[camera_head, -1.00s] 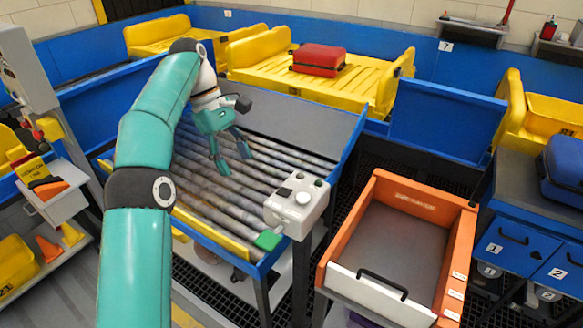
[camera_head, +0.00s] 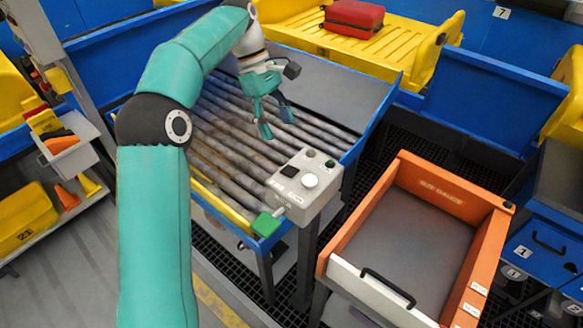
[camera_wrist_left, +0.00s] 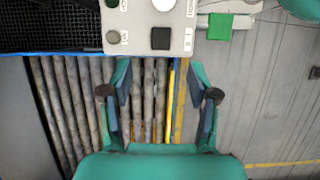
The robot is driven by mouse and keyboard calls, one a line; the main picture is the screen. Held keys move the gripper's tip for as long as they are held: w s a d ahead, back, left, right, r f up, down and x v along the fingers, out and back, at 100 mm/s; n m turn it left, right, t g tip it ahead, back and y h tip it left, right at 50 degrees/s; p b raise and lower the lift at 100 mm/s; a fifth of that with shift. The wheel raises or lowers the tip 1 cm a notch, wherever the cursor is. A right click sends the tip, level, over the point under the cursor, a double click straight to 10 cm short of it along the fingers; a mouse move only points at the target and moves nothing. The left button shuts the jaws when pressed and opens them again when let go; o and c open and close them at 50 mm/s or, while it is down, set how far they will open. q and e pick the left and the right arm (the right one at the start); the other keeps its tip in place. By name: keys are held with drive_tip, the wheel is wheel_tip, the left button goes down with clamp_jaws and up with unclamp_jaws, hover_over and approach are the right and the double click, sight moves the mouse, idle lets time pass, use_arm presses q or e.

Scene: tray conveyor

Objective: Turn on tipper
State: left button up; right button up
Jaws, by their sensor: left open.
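A light grey control box (camera_head: 305,185) is mounted at the near right corner of the roller conveyor (camera_head: 245,145). It carries a black rocker switch (camera_head: 289,171), a white round knob (camera_head: 310,180), small dark round buttons and a lever with a green paddle (camera_head: 267,224). In the left wrist view the black rocker (camera_wrist_left: 160,38) and green paddle (camera_wrist_left: 220,26) lie ahead of the fingers. The box's small labels are unreadable. My left gripper (camera_head: 278,128) is open and empty above the rollers, behind the box and apart from it. My right gripper is not in view.
An orange-walled, white-fronted size-gauge bin (camera_head: 425,220) stands right of the box, empty. A red suitcase (camera_head: 354,18) lies on a yellow slatted tray (camera_head: 365,55) behind. Blue conveyor side panels border the rollers. A small shelf with coloured items stands at left.

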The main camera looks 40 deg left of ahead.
sight(295, 172)
use_arm(q)
drive_tip(key=x, duration=1.1)
drive_tip(key=shift+f+b, duration=0.2)
drive_tip(key=shift+b, duration=0.2)
drive_tip(key=shift+s, duration=0.1)
clamp_jaws()
drive_tip(key=shift+d+y, duration=0.3)
drive_tip(key=shift+y, duration=0.4)
drive_tip(key=shift+d+f+y+b, duration=0.1)
drive_tip(key=shift+y+b, duration=0.05)
drive_tip(key=shift+y, duration=0.4)
drive_tip(key=shift+d+f+y+b, duration=0.1)
drive_tip(key=shift+y+b, duration=0.05)
drive_tip(key=shift+y, duration=0.4)
drive_tip(key=c, duration=1.1)
unclamp_jaws()
drive_tip(key=shift+r, duration=0.1)
drive_tip(key=shift+c, duration=0.2)
clamp_jaws()
drive_tip(key=o, duration=1.1)
unclamp_jaws()
drive_tip(key=shift+o, duration=0.2)
